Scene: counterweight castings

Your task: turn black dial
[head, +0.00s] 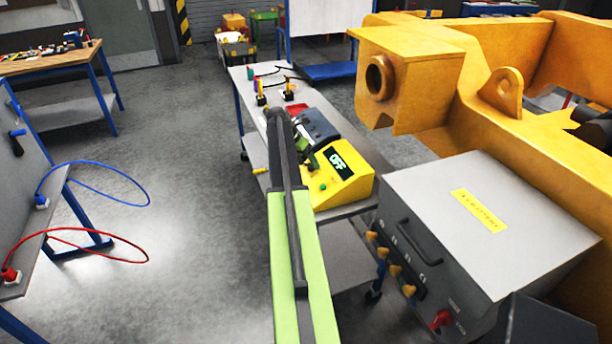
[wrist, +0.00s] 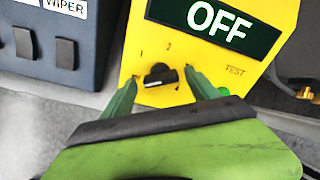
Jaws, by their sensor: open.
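The black dial (wrist: 160,75) is on the yellow front face of a tester box, with small markings around it. Its bar lies roughly level in the wrist view. The yellow box (head: 350,188) stands on a cart in the head view, and its display (wrist: 221,22) reads OFF. My gripper (wrist: 160,78) is open, with one green finger on each side of the dial. A gap shows between the dial and each finger; I cannot tell how far the tips are from the panel. In the head view the dial is not clearly visible by my arm.
A dark blue-grey box (wrist: 62,40) with switches and a WIPER label sits left of the yellow box. A green button (wrist: 223,91) is right of the dial under TEST. A grey battery box (head: 490,215) and a large yellow casting (head: 480,90) stand on the right. Open floor (head: 180,220) lies left.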

